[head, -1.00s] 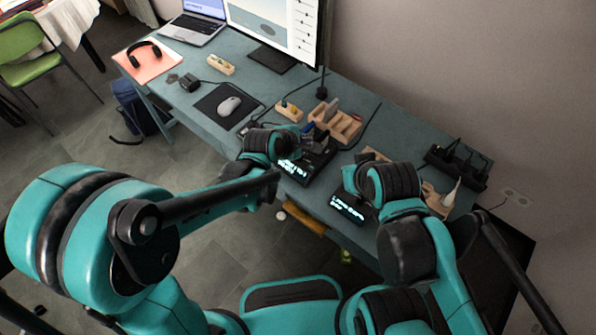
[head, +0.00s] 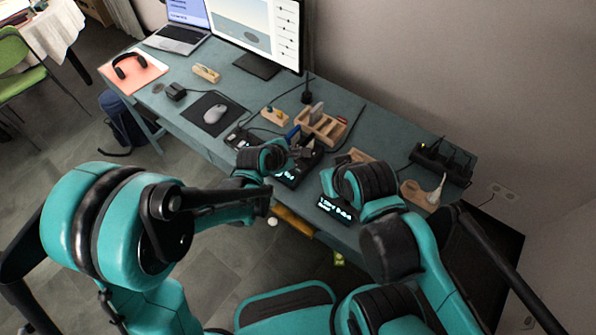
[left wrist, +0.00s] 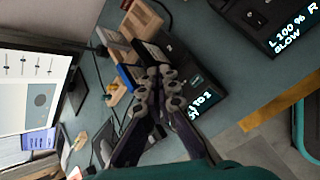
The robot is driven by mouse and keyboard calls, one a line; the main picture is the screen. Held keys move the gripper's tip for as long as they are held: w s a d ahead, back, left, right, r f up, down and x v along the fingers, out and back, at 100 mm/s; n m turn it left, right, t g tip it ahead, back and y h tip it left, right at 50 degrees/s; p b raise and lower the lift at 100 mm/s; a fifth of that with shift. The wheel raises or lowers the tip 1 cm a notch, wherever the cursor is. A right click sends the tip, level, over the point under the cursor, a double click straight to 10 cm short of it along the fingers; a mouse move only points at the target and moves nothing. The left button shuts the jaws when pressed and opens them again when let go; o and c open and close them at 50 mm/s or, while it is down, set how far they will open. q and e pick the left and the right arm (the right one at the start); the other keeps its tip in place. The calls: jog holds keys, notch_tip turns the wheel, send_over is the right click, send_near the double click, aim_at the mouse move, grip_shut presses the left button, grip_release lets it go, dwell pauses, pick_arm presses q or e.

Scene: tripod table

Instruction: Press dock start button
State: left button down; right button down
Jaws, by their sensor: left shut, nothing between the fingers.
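A black dock with a lit display (head: 287,178) stands near the table's front edge, partly covered by my left arm. In the left wrist view, this dock (left wrist: 204,88) lies just beyond and to the right of the fingertips, with dark blocks and a blue piece at its upper side. My left gripper (left wrist: 155,72) is shut and empty, its tips over or close to the dock; I cannot tell whether they touch it. A second black device with a lit display (head: 337,209) stands to the right; it also shows in the left wrist view (left wrist: 262,22). No start button can be made out. My right gripper is hidden behind its wrist.
A wooden organizer (head: 322,128) stands behind the dock. A mouse (head: 214,114) on a dark pad, a monitor (head: 262,30) and a laptop (head: 180,38) are to the left. A black power strip (head: 440,163) lies at the right. Cables cross the table.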

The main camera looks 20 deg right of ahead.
aim_at(297, 172)
pick_arm(q)
notch_tip(297, 172, down, 6)
jog(key=b, duration=0.4)
jog(key=shift+f+b, duration=0.15)
jog(key=shift+b, duration=0.15)
jog(key=shift+f+b, duration=0.35)
jog(key=shift+f, duration=0.05)
dwell(0.6)
jog(key=shift+f+b, duration=0.4)
jog(key=shift+b, duration=0.05)
jog(key=shift+f+b, duration=0.3)
jog(key=shift+b, duration=0.05)
dwell(0.5)
jog(key=shift+r, duration=0.1)
jog(key=shift+r+p, duration=0.55)
jog(key=shift+r, duration=0.15)
